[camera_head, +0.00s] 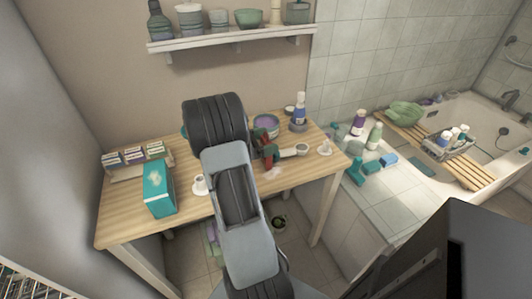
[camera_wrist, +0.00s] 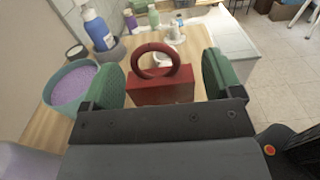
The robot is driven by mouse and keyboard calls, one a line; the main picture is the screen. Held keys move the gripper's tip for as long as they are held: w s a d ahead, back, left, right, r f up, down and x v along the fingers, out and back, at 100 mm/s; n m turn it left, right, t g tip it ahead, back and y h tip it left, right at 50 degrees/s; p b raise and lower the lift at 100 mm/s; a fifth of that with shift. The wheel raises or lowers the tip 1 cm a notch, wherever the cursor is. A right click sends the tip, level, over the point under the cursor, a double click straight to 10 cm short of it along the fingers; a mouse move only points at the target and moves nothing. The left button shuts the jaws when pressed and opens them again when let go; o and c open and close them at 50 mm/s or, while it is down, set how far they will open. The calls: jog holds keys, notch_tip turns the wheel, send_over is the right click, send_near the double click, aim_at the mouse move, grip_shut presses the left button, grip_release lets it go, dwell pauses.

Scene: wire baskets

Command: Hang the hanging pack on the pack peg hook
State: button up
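The red pack (camera_wrist: 163,91) with a round red ring on top stands upright between my gripper's fingers in the wrist view. In the head view the red pack (camera_head: 267,151) is small and partly covered. My gripper (camera_wrist: 164,80) has two green fingers, one on each side of the pack. A narrow gap shows on the pack's right, so the fingers look open around it. The pack's lower part is hidden behind the gripper body. I cannot make out a peg hook for certain in either view.
The wooden table (camera_head: 125,220) holds a teal box (camera_head: 158,188), small cartons (camera_head: 132,155) and a purple-filled bowl (camera_head: 266,125). A bottle (camera_wrist: 97,28) stands left of the pack in the wrist view. A wall shelf (camera_head: 235,38) is above; the bathtub (camera_head: 475,125) is at right.

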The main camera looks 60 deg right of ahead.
jog(key=c, duration=1.2)
jog(key=shift+r, duration=0.15)
